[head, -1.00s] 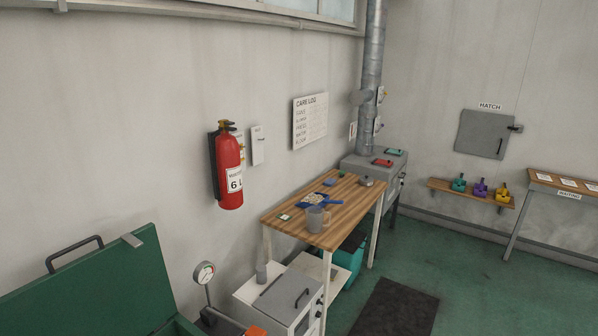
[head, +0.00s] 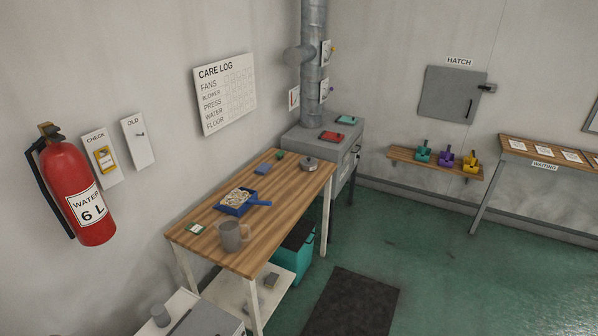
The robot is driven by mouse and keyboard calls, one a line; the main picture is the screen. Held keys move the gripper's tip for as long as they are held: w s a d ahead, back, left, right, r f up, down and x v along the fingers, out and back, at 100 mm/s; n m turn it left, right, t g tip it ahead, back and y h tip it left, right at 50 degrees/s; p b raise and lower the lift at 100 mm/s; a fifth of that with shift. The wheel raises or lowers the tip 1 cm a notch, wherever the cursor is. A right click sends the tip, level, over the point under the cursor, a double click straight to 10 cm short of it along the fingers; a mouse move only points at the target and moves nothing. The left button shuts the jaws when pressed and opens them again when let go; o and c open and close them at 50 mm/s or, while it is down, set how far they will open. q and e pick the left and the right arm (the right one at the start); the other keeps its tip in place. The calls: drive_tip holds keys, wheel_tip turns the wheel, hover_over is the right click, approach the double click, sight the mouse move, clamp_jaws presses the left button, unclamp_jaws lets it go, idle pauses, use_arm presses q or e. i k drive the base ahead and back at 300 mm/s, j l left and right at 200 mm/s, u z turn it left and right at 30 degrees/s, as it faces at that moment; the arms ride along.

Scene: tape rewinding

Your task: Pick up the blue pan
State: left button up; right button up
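The blue pan (head: 234,209) lies on the wooden table (head: 282,204) in the head view, left of the middle. It looks like a dustpan, with its handle (head: 259,203) pointing right. A pale, crumbly heap (head: 239,197) sits in it. A grey mug (head: 231,236) stands just in front of the pan. Neither of my grippers shows in the head view, and nothing touches the pan.
A small green-and-white card (head: 195,229), a blue block (head: 263,169) and a round metal object (head: 310,164) are also on the table. A teal bin (head: 289,262) stands beneath it. A dark mat (head: 352,304) lies on open floor at right.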

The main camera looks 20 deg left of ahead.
sight(237, 203)
drive_tip(key=i+u, duration=0.25)
drive_tip(key=i, duration=0.15)
drive_tip(key=i+l+u, duration=0.5)
drive_tip(key=i, duration=0.25)
